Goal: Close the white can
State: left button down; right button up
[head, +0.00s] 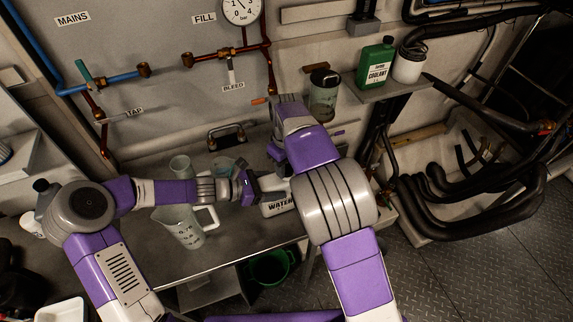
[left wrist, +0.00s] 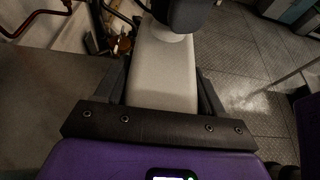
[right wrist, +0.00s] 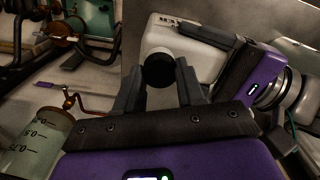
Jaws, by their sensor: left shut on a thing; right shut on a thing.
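The white can (head: 277,207), lettered WATER, stands on the metal bench, partly hidden by my arms. My left gripper (left wrist: 163,85) is shut across the can's body (left wrist: 164,72); its fingers also show along the can in the right wrist view. My right gripper (right wrist: 158,80) is shut on a round black cap (right wrist: 158,70), in front of the can's top. In the left wrist view a dark round shape (left wrist: 188,14) sits over the can's pale neck. I cannot tell whether the cap is seated on the neck or just above it.
A clear measuring jug (head: 182,228) and a clear beaker (head: 181,166) stand on the bench left of the can. A clear container with a dark lid (head: 323,100), a green coolant bottle (head: 375,64) and a white tub (head: 409,66) are behind. A green bucket (head: 271,267) is below.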

jog(key=m, duration=0.7)
jog(key=shift+m, duration=0.4)
jog(key=m, duration=0.6)
jog(key=shift+m, duration=0.4)
jog(key=o, duration=1.2)
jog(key=shift+o, duration=0.2)
notch_tip(320, 180, up, 12)
